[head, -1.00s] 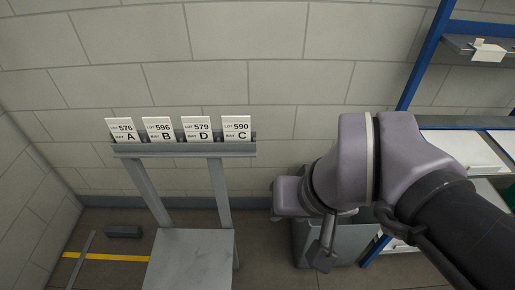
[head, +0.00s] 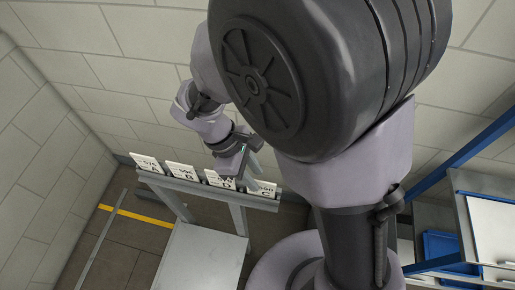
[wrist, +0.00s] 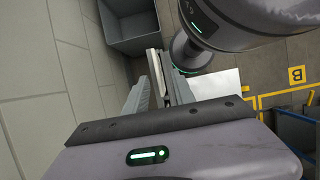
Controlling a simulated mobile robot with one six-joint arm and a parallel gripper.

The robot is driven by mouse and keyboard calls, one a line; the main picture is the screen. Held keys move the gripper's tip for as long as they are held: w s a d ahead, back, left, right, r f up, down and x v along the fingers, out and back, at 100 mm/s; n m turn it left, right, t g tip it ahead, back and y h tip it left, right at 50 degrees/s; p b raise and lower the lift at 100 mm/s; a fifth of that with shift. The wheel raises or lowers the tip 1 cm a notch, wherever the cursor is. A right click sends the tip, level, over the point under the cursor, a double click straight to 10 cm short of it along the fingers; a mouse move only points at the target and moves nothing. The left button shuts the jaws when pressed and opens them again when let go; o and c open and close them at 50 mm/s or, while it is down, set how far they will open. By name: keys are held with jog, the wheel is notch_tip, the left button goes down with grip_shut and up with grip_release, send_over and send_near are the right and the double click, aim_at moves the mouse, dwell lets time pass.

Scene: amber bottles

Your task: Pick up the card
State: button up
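A row of white cards stands in a grey rack (head: 208,190). They are card A (head: 147,164), card B (head: 181,171), card D (head: 216,181) and card C (head: 263,189). My gripper (head: 231,172) reaches down from above at card D and hides part of it, with card C just to the right. In the wrist view, my gripper's (wrist: 157,98) two pale fingers stand apart, with thin pale card edges (wrist: 156,68) seen nearly edge-on between and beyond them. Whether the fingers touch a card is unclear.
A grey flat-topped stand (head: 200,258) is in front of the rack. A block wall (head: 125,90) rises close behind it. A grey bin (wrist: 135,28) shows beyond the rack in the wrist view. Blue-framed shelving (head: 455,215) is at the right.

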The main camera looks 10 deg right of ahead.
aim_at(261, 183)
jog(key=b+x, duration=0.1)
jog(key=x, duration=0.3)
jog(key=shift+s+d+f, duration=0.1)
jog(key=shift+d+f, duration=0.05)
jog(key=shift+f, duration=0.15)
jog(key=shift+w+d+f, duration=0.15)
jog(key=shift+w+f, duration=0.05)
jog(key=shift+f, duration=0.05)
jog(key=shift+s+r, duration=0.1)
jog(key=c, duration=0.3)
grip_shut()
